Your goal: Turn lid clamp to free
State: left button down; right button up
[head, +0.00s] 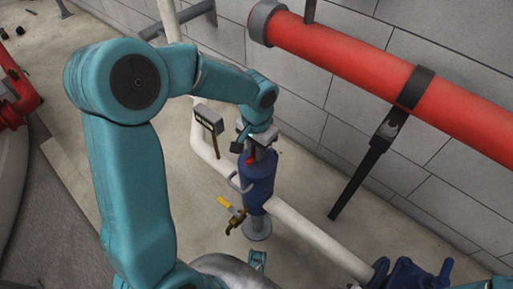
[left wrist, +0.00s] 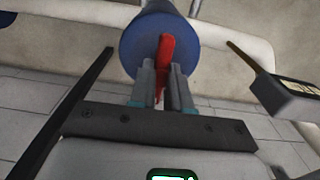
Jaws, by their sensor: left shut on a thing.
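The lid clamp is a red bar (left wrist: 165,52) on the end of a blue cylinder (left wrist: 138,43), seen in the left wrist view. My left gripper (left wrist: 162,72) has its two grey fingers on either side of the red bar and is shut on it. In the head view the blue cylinder (head: 259,178) stands upright on the white pipe line, and my left gripper (head: 257,150) is over its top. The clamp is mostly hidden there by the gripper, with only a little red showing.
A small box on a brown stem (head: 208,117) stands close left of the cylinder. A brass tap with a yellow handle (head: 233,211) sits low at its side. A white pipe (head: 315,240) runs to the lower right. A red pipe (head: 350,57) crosses the block wall behind.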

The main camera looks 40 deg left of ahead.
pick_arm(q)
jog(key=c, duration=1.1)
grip_release()
notch_tip(320, 180, up, 16)
jog(key=p, duration=0.5)
jog(key=shift+r, duration=0.2)
